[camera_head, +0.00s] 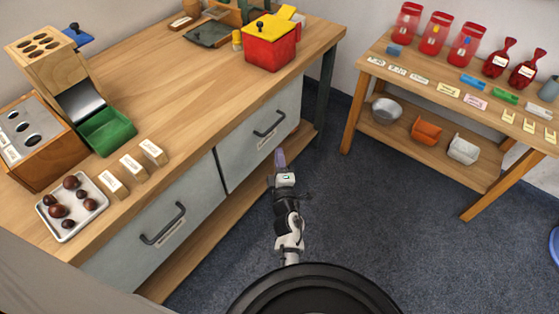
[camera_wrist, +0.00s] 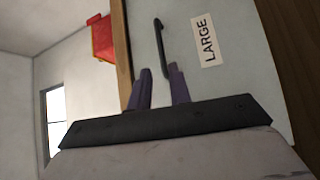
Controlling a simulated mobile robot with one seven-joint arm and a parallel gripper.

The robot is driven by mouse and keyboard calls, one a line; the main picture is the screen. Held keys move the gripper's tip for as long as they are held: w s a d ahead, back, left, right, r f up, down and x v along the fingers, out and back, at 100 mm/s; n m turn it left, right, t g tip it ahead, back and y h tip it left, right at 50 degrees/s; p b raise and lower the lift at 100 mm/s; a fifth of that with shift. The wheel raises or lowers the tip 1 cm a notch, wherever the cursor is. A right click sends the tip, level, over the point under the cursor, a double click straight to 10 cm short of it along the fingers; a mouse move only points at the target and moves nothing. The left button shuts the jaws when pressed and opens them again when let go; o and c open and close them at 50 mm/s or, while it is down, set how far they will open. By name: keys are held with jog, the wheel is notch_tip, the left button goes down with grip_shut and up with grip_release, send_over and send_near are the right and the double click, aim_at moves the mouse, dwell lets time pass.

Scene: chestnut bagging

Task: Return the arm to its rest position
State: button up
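My gripper (camera_head: 280,158) is low over the blue carpet, in front of the right drawer of the wooden workbench. Its arm stretches out from my body at the bottom of the head view. In the wrist view the two purple fingers of my gripper (camera_wrist: 160,70) stand apart with nothing between them. Behind them is the grey drawer front (camera_wrist: 225,85) with a dark handle (camera_wrist: 160,45) and a label reading LARGE (camera_wrist: 204,40). I cannot tell how close the fingertips are to the drawer.
The workbench (camera_head: 180,100) bears a red and yellow pot (camera_head: 271,45), a tray of chestnuts (camera_head: 97,203), a green bin (camera_head: 108,133) and wooden label blocks.

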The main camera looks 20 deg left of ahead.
jog(key=shift+s+d, duration=0.15)
jog(key=shift+s, duration=0.15)
dwell(0.4)
